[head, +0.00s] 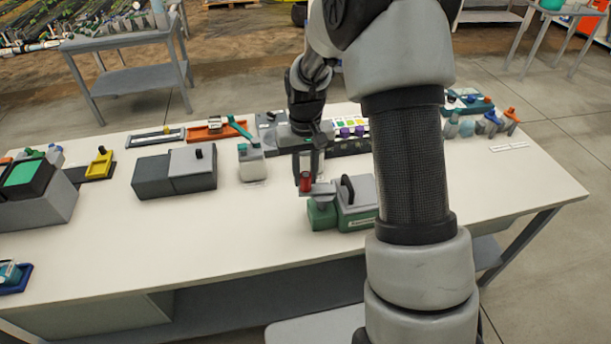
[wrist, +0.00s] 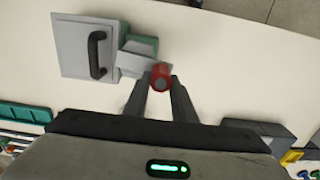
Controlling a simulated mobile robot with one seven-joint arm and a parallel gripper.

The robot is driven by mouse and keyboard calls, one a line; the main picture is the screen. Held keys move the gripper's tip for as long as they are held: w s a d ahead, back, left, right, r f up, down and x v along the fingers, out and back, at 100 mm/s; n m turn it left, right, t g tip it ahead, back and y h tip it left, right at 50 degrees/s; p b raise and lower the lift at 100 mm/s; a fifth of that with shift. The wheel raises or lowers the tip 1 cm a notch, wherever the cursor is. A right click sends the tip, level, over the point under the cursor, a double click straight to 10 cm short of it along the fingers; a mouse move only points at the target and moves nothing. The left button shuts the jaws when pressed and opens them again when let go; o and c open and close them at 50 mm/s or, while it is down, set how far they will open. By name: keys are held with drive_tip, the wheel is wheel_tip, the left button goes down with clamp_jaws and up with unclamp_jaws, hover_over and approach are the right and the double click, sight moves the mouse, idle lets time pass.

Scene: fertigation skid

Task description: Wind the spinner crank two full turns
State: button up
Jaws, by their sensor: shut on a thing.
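The spinner crank is a grey arm (head: 319,189) with an upright red knob (head: 305,183), on top of a green and grey unit (head: 322,215) near the front of the table. In the wrist view the red knob (wrist: 160,77) sits between my two fingertips, and the grey crank arm (wrist: 136,64) reaches up and left from it. My gripper (wrist: 161,82) is shut on the red knob. In the head view my gripper (head: 308,172) comes down on the knob from above, and my arm hides part of the table to the right.
A grey box with a black handle (head: 358,194) stands right beside the crank. Left of it are a white block with a teal lever (head: 251,165) and a grey box (head: 191,169). A button panel (head: 350,135) lies behind.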

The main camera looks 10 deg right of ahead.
drive_tip(key=o, duration=0.9)
drive_tip(key=shift+w+d+r, duration=0.1)
drive_tip(key=shift+w+d, duration=0.2)
drive_tip(key=shift+r, duration=0.1)
wheel_tip(320, 180, up, 17)
drive_tip(key=s+r+t+p, duration=0.2)
drive_tip(key=s+r, duration=0.4)
drive_tip(key=r, duration=0.1)
drive_tip(key=s+r+t+p, duration=0.1)
drive_tip(key=s+r, duration=0.1)
drive_tip(key=s, duration=0.7)
drive_tip(key=s+r+t+p, duration=0.2)
drive_tip(key=s, duration=0.8)
drive_tip(key=shift+d+r+t, duration=0.15)
drive_tip(key=shift+r+t, duration=0.1)
drive_tip(key=shift+t, duration=0.05)
